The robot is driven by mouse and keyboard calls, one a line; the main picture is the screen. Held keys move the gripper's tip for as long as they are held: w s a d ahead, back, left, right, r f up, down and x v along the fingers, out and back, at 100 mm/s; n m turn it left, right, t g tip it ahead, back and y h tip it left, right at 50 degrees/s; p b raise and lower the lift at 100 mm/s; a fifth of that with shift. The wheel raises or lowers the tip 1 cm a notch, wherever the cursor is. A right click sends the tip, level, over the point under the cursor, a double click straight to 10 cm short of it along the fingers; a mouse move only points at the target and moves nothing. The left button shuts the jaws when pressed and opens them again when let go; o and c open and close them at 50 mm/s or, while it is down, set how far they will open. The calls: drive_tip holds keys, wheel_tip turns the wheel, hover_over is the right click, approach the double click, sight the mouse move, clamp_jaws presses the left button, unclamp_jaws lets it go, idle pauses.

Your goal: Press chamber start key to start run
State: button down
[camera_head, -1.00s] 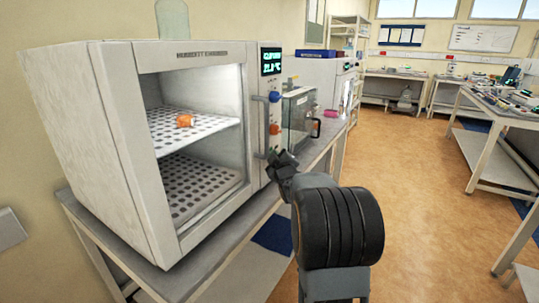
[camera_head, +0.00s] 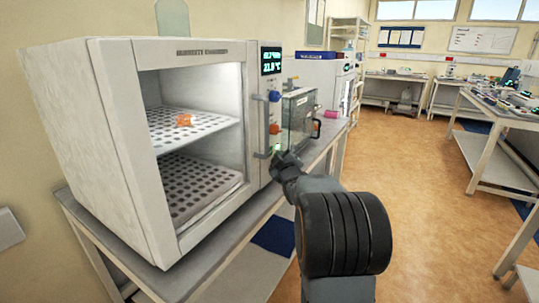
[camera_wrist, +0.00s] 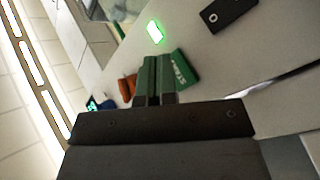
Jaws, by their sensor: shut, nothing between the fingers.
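The white chamber (camera_head: 110,150) stands on a bench at the left, with a lit display (camera_head: 271,60) on its right-hand panel. Below are a blue knob (camera_head: 274,96) and an orange knob (camera_head: 274,129). A small green light (camera_head: 277,148) glows lower on the panel; it shows bright in the wrist view (camera_wrist: 155,32). The green key with white lettering (camera_wrist: 184,68) is beside my fingertips in the wrist view, partly hidden by them. My gripper (camera_head: 286,160) is shut and empty at the panel's lower part. I cannot tell whether it touches the key.
An orange item (camera_head: 184,120) lies on the chamber's upper shelf. A glass-sided box (camera_head: 299,112) stands behind the chamber. The floor (camera_head: 420,180) is clear to the right, up to another bench (camera_head: 480,120).

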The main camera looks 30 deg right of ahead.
drive_tip(key=shift+s+d, duration=0.1)
drive_tip(key=shift+s+d, duration=0.35)
drive_tip(key=shift+s, duration=0.35)
drive_tip(key=shift+s+d, duration=0.4)
drive_tip(key=shift+s, duration=0.3)
drive_tip(key=shift+s+d, duration=0.35)
drive_tip(key=shift+s, duration=0.35)
